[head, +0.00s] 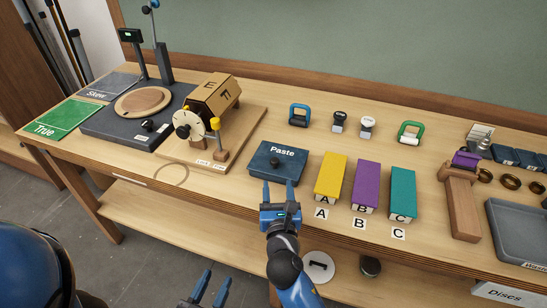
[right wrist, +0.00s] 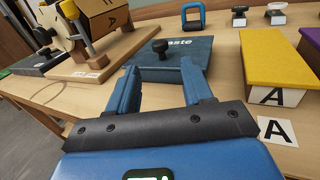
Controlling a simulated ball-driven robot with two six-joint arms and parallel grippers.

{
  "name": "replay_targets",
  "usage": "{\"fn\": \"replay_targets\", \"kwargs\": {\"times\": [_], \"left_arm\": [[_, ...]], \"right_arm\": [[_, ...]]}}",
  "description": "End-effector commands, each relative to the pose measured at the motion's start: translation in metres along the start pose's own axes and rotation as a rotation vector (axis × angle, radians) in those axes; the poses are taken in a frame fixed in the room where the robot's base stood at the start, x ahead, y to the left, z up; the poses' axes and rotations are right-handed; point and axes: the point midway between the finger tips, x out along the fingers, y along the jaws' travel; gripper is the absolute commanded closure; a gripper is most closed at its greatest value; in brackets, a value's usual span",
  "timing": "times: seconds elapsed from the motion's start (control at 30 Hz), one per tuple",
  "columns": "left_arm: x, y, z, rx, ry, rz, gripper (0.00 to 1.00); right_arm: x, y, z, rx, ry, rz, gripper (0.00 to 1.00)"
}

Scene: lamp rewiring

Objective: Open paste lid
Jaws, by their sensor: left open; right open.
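The paste box (head: 267,172) is a dark blue-grey box with a flat lid marked "Paste" and a black knob (head: 275,162) on top. Its lid is on. It also shows in the right wrist view (right wrist: 190,50), with its knob (right wrist: 160,46) just beyond the fingers. My right gripper (head: 281,191) is open and empty, at the near side of the box, with its fingers pointing at it. In the right wrist view the open fingers (right wrist: 163,80) are on either side below the knob, apart from it. My left gripper (head: 208,287) is open and empty, low in front of the table.
Yellow (head: 330,178), purple (head: 365,187) and teal (head: 402,195) boxes stand close to the right of the paste box. A wooden stand with a hexagonal drum (head: 214,96) is at the left. A thin ring (head: 171,174) lies near the front edge.

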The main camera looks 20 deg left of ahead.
Motion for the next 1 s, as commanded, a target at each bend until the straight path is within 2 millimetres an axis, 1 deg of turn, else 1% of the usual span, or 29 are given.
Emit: {"fn": "replay_targets", "kwargs": {"times": [0.17, 0.27, 0.5, 0.7, 0.83, 1.0], "left_arm": [[0.000, 0.000, 0.001, 0.000, 0.000, 0.000, 0.57], [0.000, 0.000, 0.001, 0.000, 0.000, 0.000, 0.57], [0.000, 0.000, 0.005, 0.000, 0.000, 0.000, 0.57], [0.000, 0.000, 0.008, 0.000, 0.000, 0.000, 0.57], [0.000, 0.000, 0.010, 0.000, 0.000, 0.000, 0.57], [0.000, 0.000, 0.011, 0.000, 0.000, 0.000, 0.57]], "right_arm": [[0.009, 0.000, 0.000, -0.033, -0.001, 0.000, 0.49], [0.021, 0.000, 0.001, -0.031, -0.001, -0.001, 0.49], [0.060, -0.001, 0.000, -0.030, -0.002, 0.000, 0.49], [0.088, 0.000, 0.000, -0.029, -0.001, 0.001, 0.49], [0.100, 0.000, 0.000, -0.029, -0.001, 0.001, 0.49], [0.107, 0.000, 0.000, -0.029, -0.001, 0.002, 0.49]]}}
